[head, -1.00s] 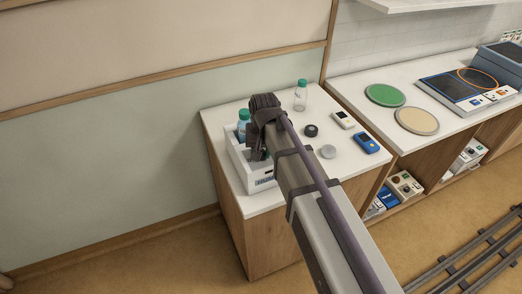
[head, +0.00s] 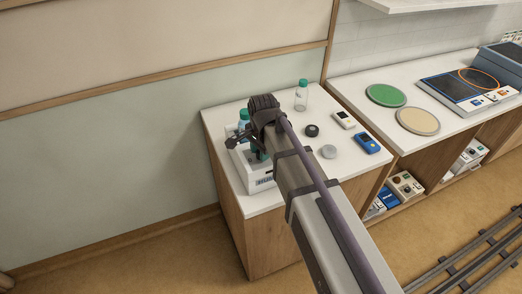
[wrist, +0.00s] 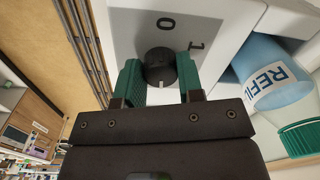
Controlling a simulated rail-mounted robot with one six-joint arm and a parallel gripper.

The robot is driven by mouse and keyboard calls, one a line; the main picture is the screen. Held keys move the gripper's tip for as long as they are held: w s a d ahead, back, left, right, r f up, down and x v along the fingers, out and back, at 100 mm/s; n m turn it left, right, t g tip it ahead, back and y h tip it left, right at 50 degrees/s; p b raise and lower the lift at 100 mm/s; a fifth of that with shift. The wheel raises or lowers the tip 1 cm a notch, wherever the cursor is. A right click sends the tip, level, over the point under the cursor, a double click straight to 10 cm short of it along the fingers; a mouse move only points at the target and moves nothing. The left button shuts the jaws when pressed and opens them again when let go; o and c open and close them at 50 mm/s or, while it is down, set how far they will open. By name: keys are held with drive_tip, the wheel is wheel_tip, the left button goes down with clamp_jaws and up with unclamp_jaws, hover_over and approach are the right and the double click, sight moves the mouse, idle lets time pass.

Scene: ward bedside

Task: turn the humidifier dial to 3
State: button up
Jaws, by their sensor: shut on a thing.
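The humidifier is a white box (head: 238,158) at the left of the bedside cabinet top, partly hidden by my arm in the head view. The mark points down in the picture, towards my gripper. The labels 0 and 1 show above and to the upper right of the dial; no other numbers are visible. My gripper (wrist: 159,76) has its green fingers on either side of the dial, shut on it. The dial is hidden in the head view.
On the cabinet top stand a clear bottle (head: 301,98), a black knob-like disc (head: 312,131), a grey disc (head: 329,152) and a blue meter (head: 367,144).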

drive_tip(key=shift+m, duration=0.5)
drive_tip(key=o, duration=0.9)
drive_tip(key=r+p, duration=1)
drive_tip(key=p, duration=0.1)
drive_tip(key=shift+s+d+r, duration=0.1)
drive_tip(key=shift+s+r, duration=0.1)
drive_tip(key=shift+r, duration=0.2)
